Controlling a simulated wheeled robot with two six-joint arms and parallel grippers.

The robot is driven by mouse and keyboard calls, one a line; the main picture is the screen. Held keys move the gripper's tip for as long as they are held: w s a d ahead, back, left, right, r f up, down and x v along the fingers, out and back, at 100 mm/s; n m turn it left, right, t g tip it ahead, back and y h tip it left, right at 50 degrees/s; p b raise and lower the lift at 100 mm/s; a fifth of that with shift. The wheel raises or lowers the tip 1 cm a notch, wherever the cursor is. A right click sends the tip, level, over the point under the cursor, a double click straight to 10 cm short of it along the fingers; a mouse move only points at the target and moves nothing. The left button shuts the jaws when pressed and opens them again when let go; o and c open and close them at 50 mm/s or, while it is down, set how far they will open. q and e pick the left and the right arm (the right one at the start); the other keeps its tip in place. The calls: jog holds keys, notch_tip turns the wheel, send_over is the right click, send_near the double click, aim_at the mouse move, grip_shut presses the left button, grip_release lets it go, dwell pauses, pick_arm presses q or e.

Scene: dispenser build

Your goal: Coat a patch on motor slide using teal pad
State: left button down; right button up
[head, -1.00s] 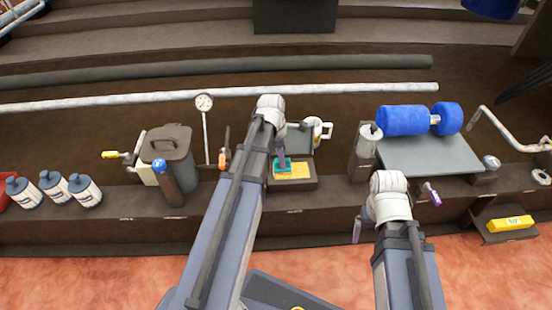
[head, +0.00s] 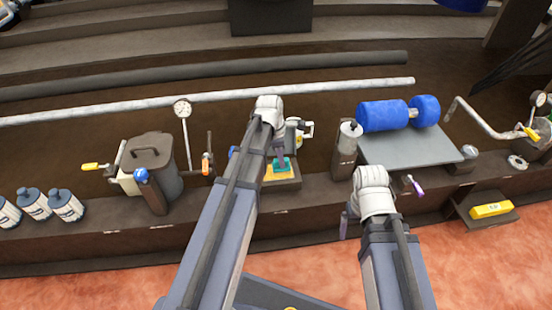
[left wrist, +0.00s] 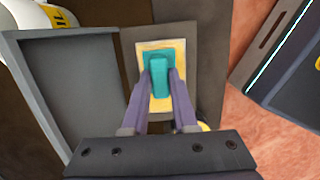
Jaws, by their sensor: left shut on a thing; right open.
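My left gripper (head: 281,159) is shut on the teal pad (left wrist: 160,76), which has a block-like grip on a flat base. The pad is over the yellow surface (left wrist: 171,101) inside a small dark open box (left wrist: 203,105), apparently resting on it; contact is not clear. The pad also shows in the head view (head: 282,166). A grey plate (head: 418,158), possibly the motor slide, carries a blue motor-like cylinder (head: 383,116) at the right. My right gripper (head: 380,205) is open and empty in front of the plate, its purple fingers wide apart.
The box's grey lid (left wrist: 78,95) stands open. A grey canister (head: 347,138) stands left of the plate. A dark lidded bin (head: 150,163), a dial gauge (head: 183,108) and white bottles (head: 66,204) are at left. A yellow block (head: 491,210) lies at the right.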

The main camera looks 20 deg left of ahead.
pick_arm(q)
jog(key=shift+d, duration=0.1)
jog(key=shift+w+d, duration=0.5)
jog(key=shift+d, duration=0.3)
jog(key=shift+w+d, duration=0.45)
jog(key=shift+d, duration=0.35)
jog(key=shift+a, duration=0.1)
jog(key=shift+s+a, duration=0.45)
jog(key=shift+a, duration=0.25)
jog(key=shift+s+a, duration=0.4)
jog(key=shift+a, duration=0.25)
jog(key=shift+s+a+f, duration=0.1)
jog(key=shift+s+a, duration=0.05)
jog(key=shift+a, duration=0.2)
